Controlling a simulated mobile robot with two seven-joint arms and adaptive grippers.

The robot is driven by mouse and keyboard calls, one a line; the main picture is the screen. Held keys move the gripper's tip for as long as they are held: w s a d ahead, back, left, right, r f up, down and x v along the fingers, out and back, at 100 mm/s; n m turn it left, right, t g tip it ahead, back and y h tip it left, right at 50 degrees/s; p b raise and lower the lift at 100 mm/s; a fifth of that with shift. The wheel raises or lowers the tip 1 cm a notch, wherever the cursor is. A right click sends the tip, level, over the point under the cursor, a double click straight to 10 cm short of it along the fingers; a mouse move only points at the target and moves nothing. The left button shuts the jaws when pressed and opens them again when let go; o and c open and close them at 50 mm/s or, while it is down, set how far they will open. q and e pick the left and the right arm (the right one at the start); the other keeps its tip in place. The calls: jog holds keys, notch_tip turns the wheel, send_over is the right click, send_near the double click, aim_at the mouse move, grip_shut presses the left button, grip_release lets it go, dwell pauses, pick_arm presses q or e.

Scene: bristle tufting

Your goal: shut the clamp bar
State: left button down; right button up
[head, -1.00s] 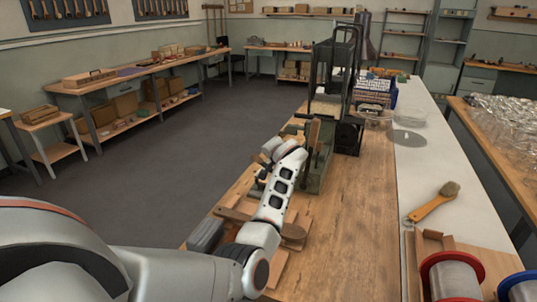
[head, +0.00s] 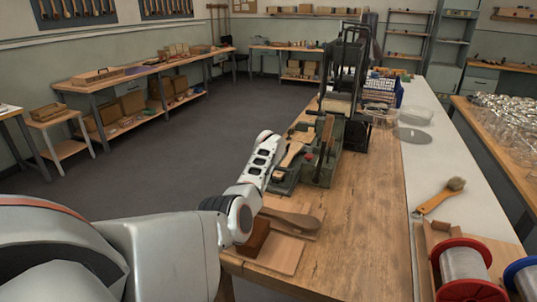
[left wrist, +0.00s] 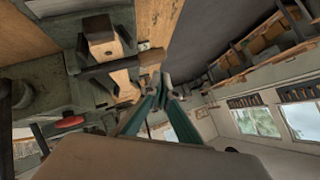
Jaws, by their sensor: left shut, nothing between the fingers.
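The green fixture (head: 326,168) stands on the wooden bench, with a pale wooden brush blank (head: 293,152) at its left side. In the left wrist view, a dark bar with a wooden grip, which looks like the clamp bar (left wrist: 112,66), crosses over the wooden blank (left wrist: 122,82). I cannot tell whether it is pressed fully down. A brown wooden lever (head: 326,130) stands upright on the fixture. My left gripper (left wrist: 166,80) is shut and empty, just beside the bar's wooden grip, seemingly apart from it. In the head view its fingers are hidden by my arm.
A tall black machine frame (head: 345,85) stands behind the fixture. A brush (head: 440,196) and wire spools (head: 465,270) are at right. The middle of the bench is clear.

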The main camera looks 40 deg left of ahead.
pick_arm(q)
jog(key=shift+a+f, duration=0.2)
jog(key=shift+f, duration=0.3)
jog(key=shift+a+f, duration=0.15)
jog(key=shift+f, duration=0.35)
pick_arm(e)
jog(key=shift+w+d+r, duration=0.1)
jog(key=shift+w, duration=0.05)
pick_arm(q)
jog(key=shift+s+f, duration=0.1)
jog(key=shift+f, duration=0.05)
jog(key=s+d+r+p, duration=0.1)
jog(key=s+r+p, duration=0.4)
jog(key=r, duration=0.6)
jog(key=shift+s+d+r, duration=0.25)
jog(key=shift+s+d, duration=0.1)
jog(key=shift+s, duration=0.5)
pick_arm(e)
jog(key=d+r, duration=0.1)
jog(key=d, duration=0.1)
jog(key=d+r, duration=0.1)
jog(key=shift+s+r+h, duration=0.3)
jog(key=shift+h, duration=0.1)
